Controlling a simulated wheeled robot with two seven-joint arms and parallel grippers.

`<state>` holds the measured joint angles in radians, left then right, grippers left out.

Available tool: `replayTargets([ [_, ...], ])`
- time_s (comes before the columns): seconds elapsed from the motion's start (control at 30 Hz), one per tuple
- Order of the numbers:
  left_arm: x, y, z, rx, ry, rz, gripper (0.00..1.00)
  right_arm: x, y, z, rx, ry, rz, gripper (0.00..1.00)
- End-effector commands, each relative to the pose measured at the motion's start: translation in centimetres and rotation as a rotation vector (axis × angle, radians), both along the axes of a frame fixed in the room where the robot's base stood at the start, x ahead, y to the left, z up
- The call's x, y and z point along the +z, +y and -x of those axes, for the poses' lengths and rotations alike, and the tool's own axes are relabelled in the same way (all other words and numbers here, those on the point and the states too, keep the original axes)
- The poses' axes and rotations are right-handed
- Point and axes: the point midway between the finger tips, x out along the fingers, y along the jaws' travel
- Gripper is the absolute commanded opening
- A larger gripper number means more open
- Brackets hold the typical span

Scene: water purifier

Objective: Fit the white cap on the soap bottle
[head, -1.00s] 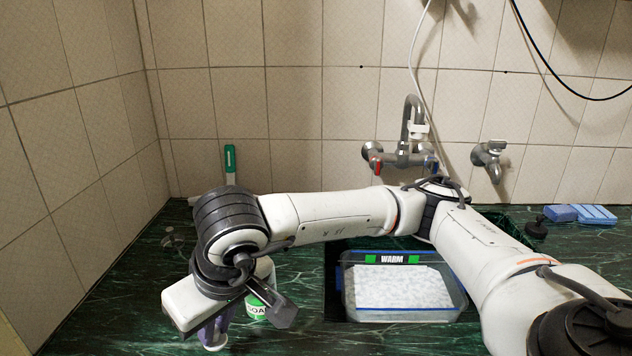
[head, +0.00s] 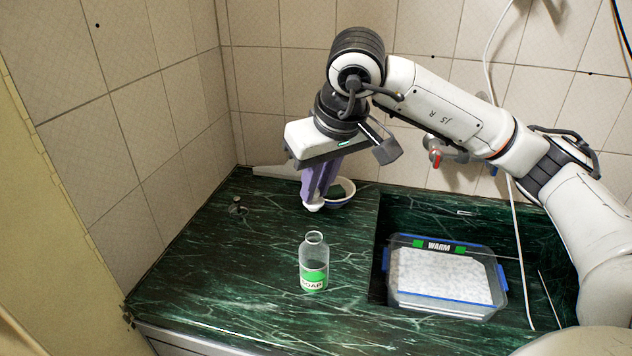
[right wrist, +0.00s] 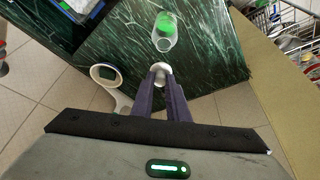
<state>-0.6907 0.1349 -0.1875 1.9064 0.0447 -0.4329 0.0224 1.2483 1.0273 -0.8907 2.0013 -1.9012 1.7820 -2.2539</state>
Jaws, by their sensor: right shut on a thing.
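The soap bottle (head: 314,265) is clear with a green label and stands upright and uncapped on the green marble counter. It also shows in the right wrist view (right wrist: 164,32), beyond my fingertips. My right gripper (head: 314,203) is shut on the white cap (head: 313,207), which pokes out below the purple fingers. In the right wrist view the cap (right wrist: 160,70) sits between the tips of my right gripper (right wrist: 160,80). In the head view the cap appears above and behind the bottle mouth, apart from it. My left gripper is not in view.
A clear bin marked WARM (head: 445,306) with a blue rim sits in the sink at right. The counter left of the bottle is clear, apart from a small dark fitting (head: 238,207).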

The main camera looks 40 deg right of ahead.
Motion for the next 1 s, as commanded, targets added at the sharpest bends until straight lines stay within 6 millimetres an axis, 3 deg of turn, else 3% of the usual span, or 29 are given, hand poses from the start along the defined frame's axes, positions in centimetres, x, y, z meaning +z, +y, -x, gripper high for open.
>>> replayTargets([
  [0.27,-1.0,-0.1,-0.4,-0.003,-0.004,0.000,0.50,-1.3,0.0,0.1,0.001,0.000,0.004,0.00],
  [0.7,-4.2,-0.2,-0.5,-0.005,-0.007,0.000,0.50,-5.3,0.0,0.1,-0.001,0.000,0.004,0.00],
  [1.0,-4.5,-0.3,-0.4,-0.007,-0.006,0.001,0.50,-5.8,0.0,0.1,0.000,-0.001,0.003,0.00],
])
